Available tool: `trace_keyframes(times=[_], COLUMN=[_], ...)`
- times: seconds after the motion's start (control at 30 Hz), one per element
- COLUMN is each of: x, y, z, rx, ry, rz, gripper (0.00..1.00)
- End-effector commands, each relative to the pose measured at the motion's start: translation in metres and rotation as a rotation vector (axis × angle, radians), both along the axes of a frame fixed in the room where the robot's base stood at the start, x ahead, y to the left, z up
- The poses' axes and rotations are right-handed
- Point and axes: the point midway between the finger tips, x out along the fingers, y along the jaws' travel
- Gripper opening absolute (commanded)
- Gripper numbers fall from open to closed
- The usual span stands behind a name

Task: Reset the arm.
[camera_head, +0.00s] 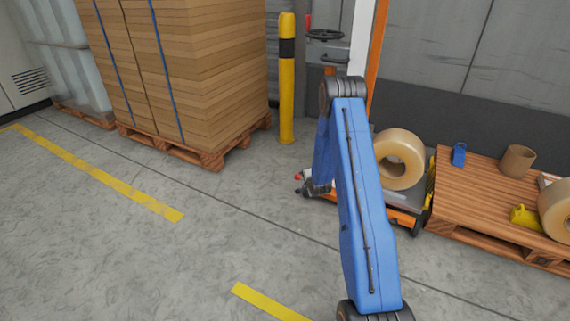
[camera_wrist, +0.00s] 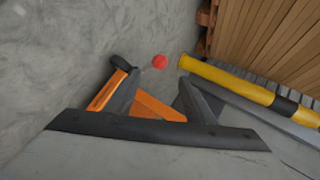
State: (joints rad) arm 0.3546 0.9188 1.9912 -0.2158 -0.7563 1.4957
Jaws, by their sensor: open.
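My blue arm reaches up and bends over, with its far end hanging down beside an orange-framed lift (camera_head: 378,45). My gripper (camera_head: 308,188) is small and partly hidden behind my arm in the head view. In the wrist view, my gripper (camera_wrist: 158,98) shows two dark fingers spread apart with nothing held between them. Orange parts (camera_wrist: 158,107) lie close to the fingers, and a small red round thing (camera_wrist: 159,62) is beyond them; what it belongs to is unclear.
A yellow post with a black band (camera_head: 287,100) stands behind my gripper. Stacked cardboard (camera_head: 205,65) rests on a pallet at left. A large tape roll (camera_head: 399,160) sits on the lift. A wooden pallet (camera_head: 480,195) at right carries several items. The grey floor at left is clear.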

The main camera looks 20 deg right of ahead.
Motion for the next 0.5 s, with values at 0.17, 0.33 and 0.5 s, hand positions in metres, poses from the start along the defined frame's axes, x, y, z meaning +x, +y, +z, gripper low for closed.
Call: trace_keyframes(times=[0.17, 0.33, 0.5], x=[0.0, 0.0, -0.005], y=[0.0, 0.007, 0.022], z=[0.002, 0.029, 0.082], rx=[-0.002, -0.039, -0.115], ry=[0.001, 0.02, 0.068], rz=[0.002, 0.026, 0.082], gripper=[0.49, 0.49, 0.49])
